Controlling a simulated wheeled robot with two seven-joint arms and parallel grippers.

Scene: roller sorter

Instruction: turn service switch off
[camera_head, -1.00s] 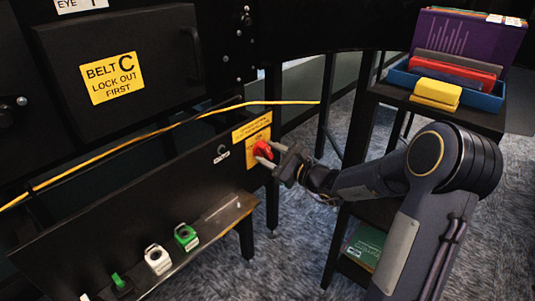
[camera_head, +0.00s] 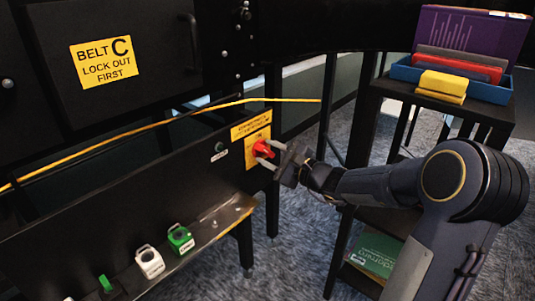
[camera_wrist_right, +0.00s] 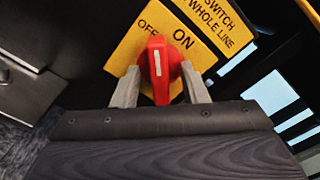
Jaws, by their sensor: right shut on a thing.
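The service switch is a red rotary handle (camera_head: 262,149) on a yellow plate (camera_head: 251,158) at the right end of the black panel. The right wrist view shows the red handle (camera_wrist_right: 158,66) close up, with "OFF" and "ON" printed on the yellow plate (camera_wrist_right: 196,48). A white line on the handle points nearly straight up in that view, between the two words. My right gripper (camera_head: 270,153) is shut on the red handle; its fingers (camera_wrist_right: 158,88) sit on either side of it. My left gripper is not in view.
A shelf below the panel holds a green padlock (camera_head: 180,239) and a white padlock (camera_head: 149,261). A yellow cable (camera_head: 150,128) runs above the panel. A black stand (camera_head: 480,112) at the right carries a blue tray (camera_head: 482,91).

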